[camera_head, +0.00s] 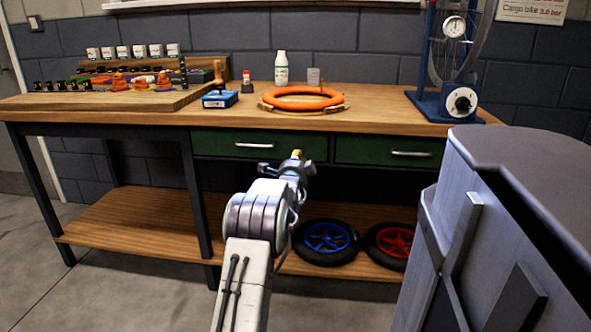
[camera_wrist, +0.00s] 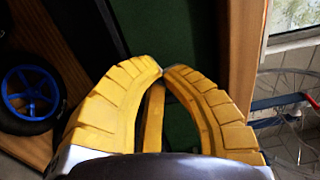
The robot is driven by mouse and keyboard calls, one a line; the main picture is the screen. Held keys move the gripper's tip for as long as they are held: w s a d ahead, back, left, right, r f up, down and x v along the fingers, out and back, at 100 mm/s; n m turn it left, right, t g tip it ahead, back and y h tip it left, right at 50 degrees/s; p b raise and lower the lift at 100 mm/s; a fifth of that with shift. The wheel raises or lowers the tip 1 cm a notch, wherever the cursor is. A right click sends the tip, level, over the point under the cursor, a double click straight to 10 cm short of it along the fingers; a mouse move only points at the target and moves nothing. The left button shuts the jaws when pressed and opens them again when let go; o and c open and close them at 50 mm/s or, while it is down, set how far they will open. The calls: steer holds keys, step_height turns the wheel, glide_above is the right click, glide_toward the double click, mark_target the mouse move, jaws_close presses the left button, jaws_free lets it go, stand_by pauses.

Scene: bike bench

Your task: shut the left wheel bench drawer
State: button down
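The left drawer (camera_head: 215,143) is a green front with a silver handle (camera_head: 253,145), under the wooden bench top (camera_head: 370,118). I cannot tell how far it stands out. The right drawer (camera_head: 360,150) is also green, with its own handle (camera_head: 411,153). My gripper (camera_head: 297,154) is in front of the right part of the left drawer and covers a bit of it. In the wrist view its yellow fingers (camera_wrist: 163,72) meet at the tips with nothing between them. A green drawer front (camera_wrist: 150,25) shows beyond them; no handle is visible there.
A blue-rimmed wheel (camera_head: 325,237) and a red-rimmed wheel (camera_head: 395,241) lie on the lower shelf (camera_head: 135,222). An orange tyre (camera_head: 300,98), a white bottle (camera_head: 281,68) and a blue wheel stand (camera_head: 445,105) are on the top. Floor at the left front is clear.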

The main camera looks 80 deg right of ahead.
steer(key=a, duration=0.6)
steer(key=shift+a+p, duration=0.25)
steer(key=shift+p, duration=0.15)
steer(key=shift+r, duration=0.1)
